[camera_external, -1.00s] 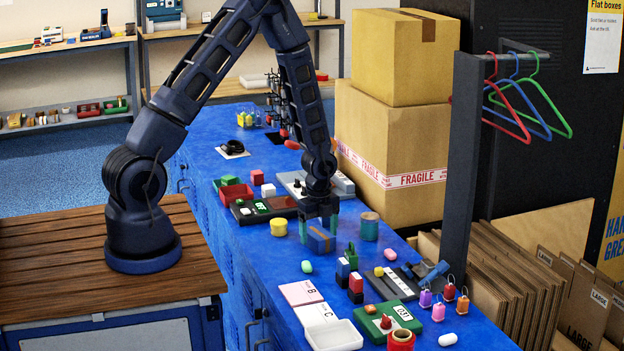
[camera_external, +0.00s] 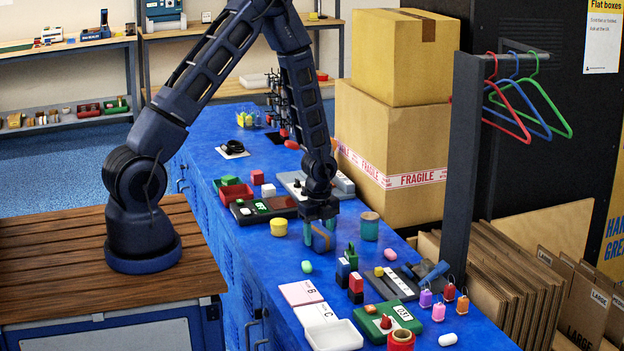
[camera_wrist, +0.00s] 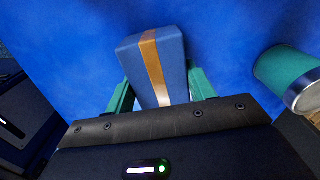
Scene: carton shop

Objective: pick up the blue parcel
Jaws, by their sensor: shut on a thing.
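The blue parcel (camera_external: 322,240) with a brown tape stripe is on or just above the blue bench top; I cannot tell whether it touches. My gripper (camera_external: 320,232) points down over it, with a green finger on either side. In the wrist view the parcel (camera_wrist: 155,62) lies between the two green fingers of my gripper (camera_wrist: 160,95), its tape running lengthwise. The gripper is shut on the parcel. The parcel's near end is hidden by the gripper body.
A green spool (camera_external: 369,226) stands close to the right of the parcel; it also shows in the wrist view (camera_wrist: 285,70). A yellow round tub (camera_external: 279,227) is to the left. Stacked cartons (camera_external: 395,150) stand behind.

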